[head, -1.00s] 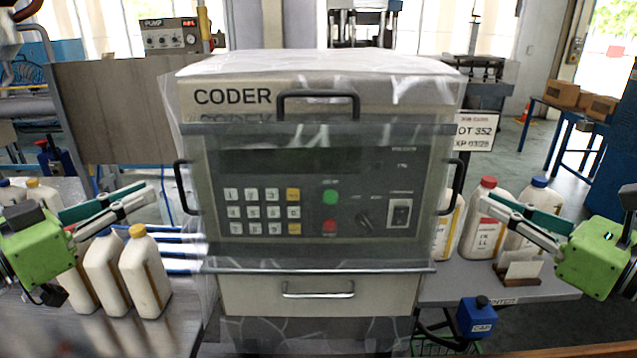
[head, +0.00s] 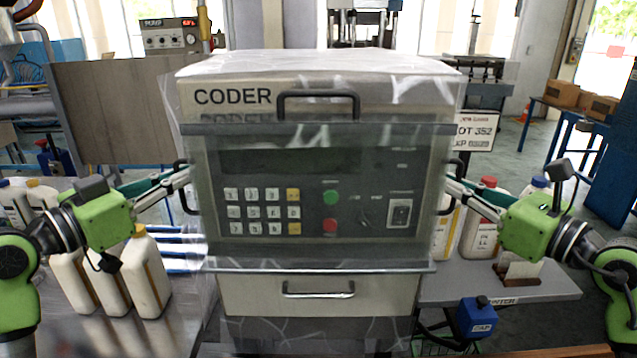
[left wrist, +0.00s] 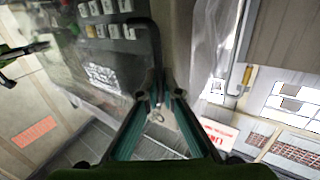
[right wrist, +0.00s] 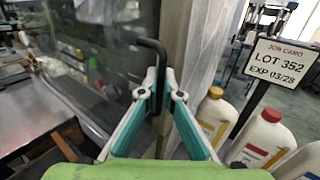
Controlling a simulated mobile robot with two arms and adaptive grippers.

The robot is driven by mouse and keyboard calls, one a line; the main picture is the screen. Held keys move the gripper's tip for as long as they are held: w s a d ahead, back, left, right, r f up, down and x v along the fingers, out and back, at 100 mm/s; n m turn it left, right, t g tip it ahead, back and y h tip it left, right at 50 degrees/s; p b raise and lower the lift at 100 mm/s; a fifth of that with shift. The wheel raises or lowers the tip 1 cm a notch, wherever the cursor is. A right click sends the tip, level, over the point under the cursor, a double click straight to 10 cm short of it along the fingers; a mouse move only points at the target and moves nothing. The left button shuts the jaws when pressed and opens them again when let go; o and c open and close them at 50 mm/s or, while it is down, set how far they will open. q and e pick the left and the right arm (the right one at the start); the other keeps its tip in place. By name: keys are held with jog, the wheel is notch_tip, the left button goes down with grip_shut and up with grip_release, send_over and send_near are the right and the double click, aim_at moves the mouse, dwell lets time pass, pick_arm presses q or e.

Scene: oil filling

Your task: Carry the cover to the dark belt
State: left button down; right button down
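The cover (head: 318,160) is a clear, glossy panel over the front of the coder box (head: 225,97). It has a dark handle on each side and a handle on top (head: 318,95). My left gripper (head: 188,180) is at the left side handle; in the left wrist view its fingers (left wrist: 159,97) close around the handle's bar (left wrist: 156,45). My right gripper (head: 447,182) is at the right side handle; in the right wrist view its fingers (right wrist: 159,82) close around the bar (right wrist: 161,54). The cover still sits against the coder. I cannot make out a dark belt.
White bottles stand left (head: 143,275) and right (head: 482,228) of the coder. A sign (head: 477,130) reading LOT 352 stands behind the right bottles. A blue cap container (head: 477,318) is at the lower right. A brown panel (head: 112,110) stands at the left.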

pick_arm(q)
jog(key=shift+r, duration=0.15)
pick_arm(e)
jog(key=shift+r, duration=0.15)
